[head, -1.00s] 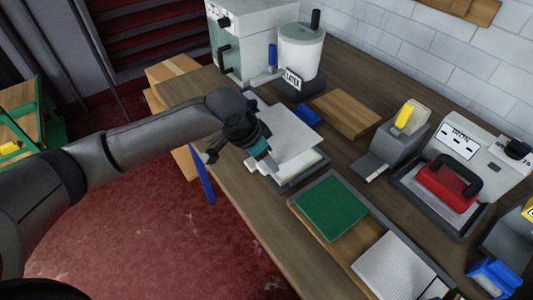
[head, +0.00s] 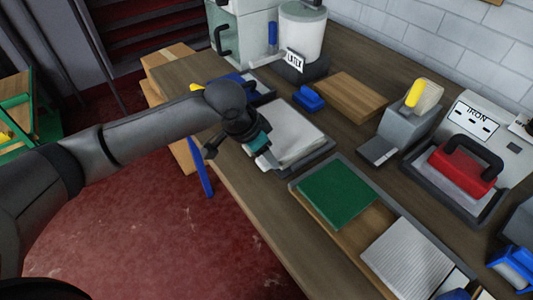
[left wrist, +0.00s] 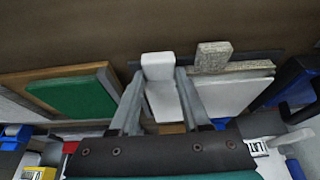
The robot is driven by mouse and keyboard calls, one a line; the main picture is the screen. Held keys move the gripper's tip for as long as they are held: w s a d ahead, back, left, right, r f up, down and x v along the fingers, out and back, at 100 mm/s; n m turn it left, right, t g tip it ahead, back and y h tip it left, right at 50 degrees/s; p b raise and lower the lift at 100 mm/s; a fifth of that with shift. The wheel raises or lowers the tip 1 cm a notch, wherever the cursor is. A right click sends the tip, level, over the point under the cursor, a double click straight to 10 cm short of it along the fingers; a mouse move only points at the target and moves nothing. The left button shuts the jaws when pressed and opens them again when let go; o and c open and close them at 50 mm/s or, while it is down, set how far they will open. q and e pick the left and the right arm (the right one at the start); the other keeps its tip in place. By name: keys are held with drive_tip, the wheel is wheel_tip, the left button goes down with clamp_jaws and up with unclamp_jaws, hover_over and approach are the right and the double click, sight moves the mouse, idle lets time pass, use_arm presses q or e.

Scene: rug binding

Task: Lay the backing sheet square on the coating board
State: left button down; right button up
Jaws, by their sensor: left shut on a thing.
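The white backing sheet (head: 291,130) is over the dark grey coating board (head: 318,155) in the head view, roughly lined up with it. A grey margin shows along the sheet's right and near sides. My left gripper (head: 262,160) is at the sheet's near left edge, shut on it. In the left wrist view, a white piece (left wrist: 160,75) is between the fingers, with a white slab (left wrist: 228,96) beside it. I cannot tell whether the sheet rests flat on the board. My right gripper is not in view.
A green pad (head: 335,194) and a ribbed white sheet (head: 408,262) lie on a wooden board to the right.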

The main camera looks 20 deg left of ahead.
use_arm(q)
drive_tip(key=shift+f, duration=0.55)
drive_tip(key=shift+c, duration=1.4)
unclamp_jaws()
